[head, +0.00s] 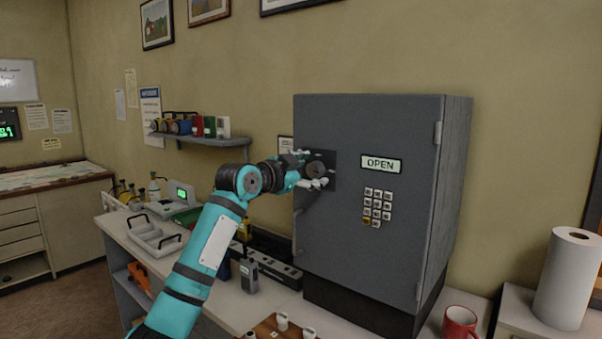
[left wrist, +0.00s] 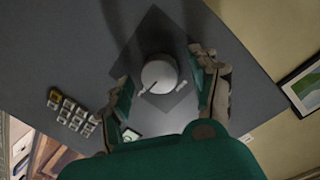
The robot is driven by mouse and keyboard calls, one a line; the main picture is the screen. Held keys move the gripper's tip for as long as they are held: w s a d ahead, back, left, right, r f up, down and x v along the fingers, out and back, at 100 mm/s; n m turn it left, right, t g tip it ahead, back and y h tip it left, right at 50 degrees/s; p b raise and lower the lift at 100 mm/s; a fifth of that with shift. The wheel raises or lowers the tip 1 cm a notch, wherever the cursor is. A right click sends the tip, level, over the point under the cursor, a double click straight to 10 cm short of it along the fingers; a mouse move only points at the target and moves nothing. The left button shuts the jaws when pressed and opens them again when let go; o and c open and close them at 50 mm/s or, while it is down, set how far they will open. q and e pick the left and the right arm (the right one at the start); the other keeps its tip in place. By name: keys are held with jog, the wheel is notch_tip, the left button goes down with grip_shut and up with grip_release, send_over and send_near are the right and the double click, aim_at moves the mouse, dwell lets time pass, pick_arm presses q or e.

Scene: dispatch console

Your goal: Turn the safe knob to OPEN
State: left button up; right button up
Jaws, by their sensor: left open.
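The grey safe (head: 395,235) stands on the counter with its door shut. Its small green-lit sign (head: 381,164) reads OPEN. The round grey safe knob (head: 316,169) sits on a dark square plate at the door's upper left. It also shows in the left wrist view (left wrist: 160,75), with thin white marks at its sides. My left gripper (head: 311,168) is at the knob, open, with one finger on each side of it. In the left wrist view gaps show between the knob and both fingers. My right gripper is not in view.
A keypad (head: 377,207) is on the door below the sign. A radio (head: 249,275) stands on the counter below my left arm. A red mug (head: 460,322) and a paper towel roll (head: 566,278) are right of the safe. A wall shelf (head: 204,141) is to the left.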

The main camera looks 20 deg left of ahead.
pick_arm(q)
jog(key=v, duration=1.2)
jog(key=shift+w, duration=0.1)
